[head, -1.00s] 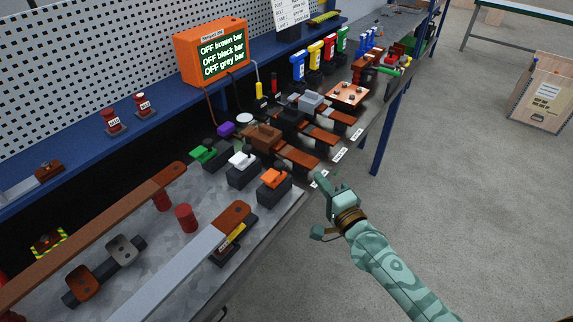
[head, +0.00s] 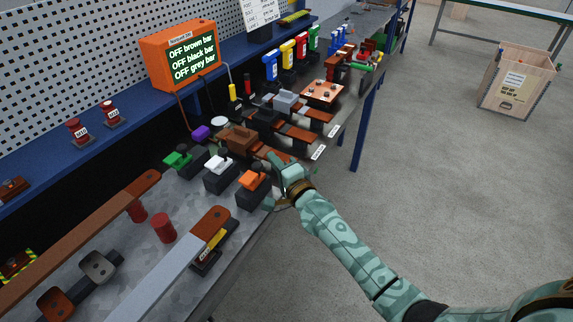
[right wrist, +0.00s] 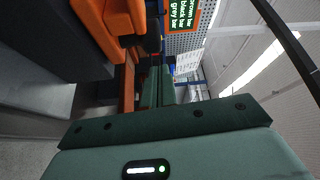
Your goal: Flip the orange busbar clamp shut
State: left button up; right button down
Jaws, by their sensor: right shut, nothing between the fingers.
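The orange busbar clamp (head: 251,181) sits on a dark block near the front edge of the bench, at the right end of a row with a white clamp (head: 217,165) and a green clamp (head: 178,160). My right gripper (head: 276,163) is shut and empty, just right of the orange clamp in the head view. I cannot tell whether it touches the clamp. In the right wrist view the orange clamp (right wrist: 108,22) is large at the upper left, beside the closed fingers (right wrist: 157,88). My left gripper is not in view.
Behind the row stand a brown clamp (head: 240,139) and several copper bars. A grey bar (head: 165,278) and a brown bar (head: 85,232) lie at the front left. An orange display (head: 180,55) reads OFF for the brown, black and grey bars.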

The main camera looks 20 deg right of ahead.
aim_at(259, 178)
jog(key=shift+s+a+r, duration=0.1)
jog(key=shift+s+a, duration=0.55)
jog(key=shift+a, duration=0.2)
jog(key=shift+w, duration=0.1)
jog(key=s+a+p, duration=0.1)
jog(key=a, duration=0.1)
jog(key=s+a+p, duration=0.1)
jog(key=s, duration=0.1)
jog(key=shift+a+r+p, duration=0.1)
jog(key=shift+a+p, duration=0.2)
jog(key=shift+a, duration=0.1)
jog(key=shift+s+a, duration=0.2)
jog(key=shift+w+d, duration=0.1)
jog(key=shift+d, duration=0.05)
